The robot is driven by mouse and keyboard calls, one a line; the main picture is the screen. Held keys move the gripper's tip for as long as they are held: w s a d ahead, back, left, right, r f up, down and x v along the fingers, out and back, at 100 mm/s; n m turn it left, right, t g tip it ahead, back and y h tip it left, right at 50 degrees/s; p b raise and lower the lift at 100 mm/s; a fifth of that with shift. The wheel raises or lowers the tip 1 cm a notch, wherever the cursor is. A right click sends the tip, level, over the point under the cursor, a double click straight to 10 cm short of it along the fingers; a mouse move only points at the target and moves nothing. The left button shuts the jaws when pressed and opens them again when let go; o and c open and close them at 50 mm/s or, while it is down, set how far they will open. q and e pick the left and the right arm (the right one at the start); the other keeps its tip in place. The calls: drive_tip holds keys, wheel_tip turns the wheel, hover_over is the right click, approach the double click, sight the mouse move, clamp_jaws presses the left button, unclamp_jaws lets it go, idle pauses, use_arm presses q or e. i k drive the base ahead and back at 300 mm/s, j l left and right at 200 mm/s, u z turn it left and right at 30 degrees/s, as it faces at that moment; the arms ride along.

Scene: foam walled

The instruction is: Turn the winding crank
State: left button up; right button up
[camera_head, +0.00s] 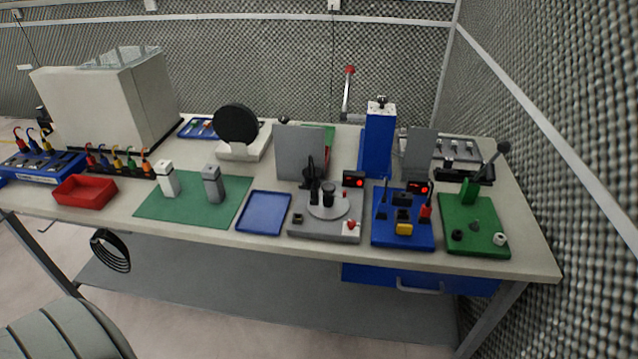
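No part is clearly recognisable as the winding crank at this size. A grey station (298,231) stands at the front middle of the bench. It carries a round grey turntable (341,211) with dark upright parts on it, and a small red knob (351,225) on a white block at its front right corner. A green station (485,240) at the right has a slanted lever with a black knob (503,146). A blue press (379,145) behind has an arm ending in a red ball (350,70). Neither of my grippers is in view.
A blue station (403,235) sits between the grey and green ones. An empty blue tray (264,213), a green mat (190,212) with two small blocks, and a red bin (85,191) lie to the left. Grey upright panels (300,150) stand behind. A foam wall (580,180) closes the right side.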

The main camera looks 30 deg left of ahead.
sight(331, 205)
drive_tip(key=u, duration=0.95)
